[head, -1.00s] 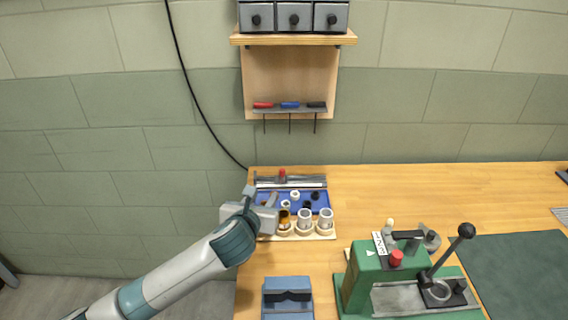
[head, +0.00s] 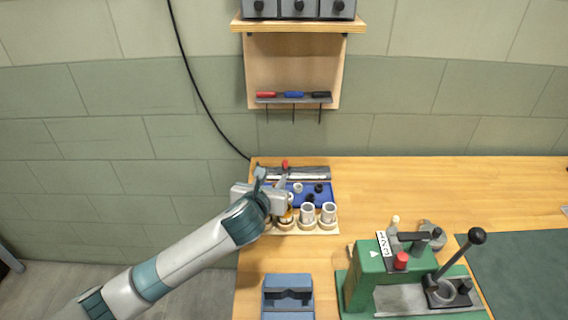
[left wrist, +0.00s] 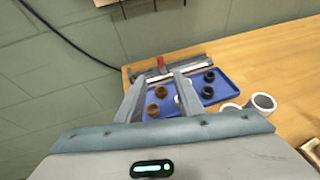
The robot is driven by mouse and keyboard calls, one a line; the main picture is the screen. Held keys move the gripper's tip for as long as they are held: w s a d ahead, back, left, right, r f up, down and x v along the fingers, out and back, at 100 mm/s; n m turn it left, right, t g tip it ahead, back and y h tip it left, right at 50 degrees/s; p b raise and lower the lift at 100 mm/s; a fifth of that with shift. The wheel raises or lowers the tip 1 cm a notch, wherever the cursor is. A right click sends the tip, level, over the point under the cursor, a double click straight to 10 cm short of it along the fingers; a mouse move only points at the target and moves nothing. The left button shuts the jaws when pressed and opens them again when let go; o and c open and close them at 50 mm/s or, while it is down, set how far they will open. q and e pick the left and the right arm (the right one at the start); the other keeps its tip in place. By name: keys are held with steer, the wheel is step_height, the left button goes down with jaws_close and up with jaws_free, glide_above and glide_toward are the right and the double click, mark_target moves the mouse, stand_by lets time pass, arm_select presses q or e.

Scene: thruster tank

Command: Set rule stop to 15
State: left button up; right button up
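The rule (head: 310,177) lies along the back left of the bench, a pale strip on a grey bar. Its red stop knob (head: 285,164) stands near the left part of the rule. In the left wrist view the rule (left wrist: 195,74) and the red knob (left wrist: 161,64) show beyond my fingers. My left gripper (head: 272,178) is over the blue tray, short of the rule. In the left wrist view its two fingers (left wrist: 158,92) are apart with nothing held between them. The rule's marks are too small to read. My right gripper is in neither view.
The blue tray (head: 326,197) holds several dark, brown and white rings. White cups in a wooden rack (head: 305,231) stand in front of it. A green press (head: 370,275) and a blue block (head: 288,300) are nearer. A wall shelf (head: 300,27) hangs behind.

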mark_target(285, 162)
arm_select(q)
steer(key=p+x, duration=0.1)
steer(key=x, duration=1.2)
steer(key=shift+w, duration=0.3)
steer(key=shift+p+x, duration=0.3)
steer(key=shift+x, duration=0.85)
jaws_close()
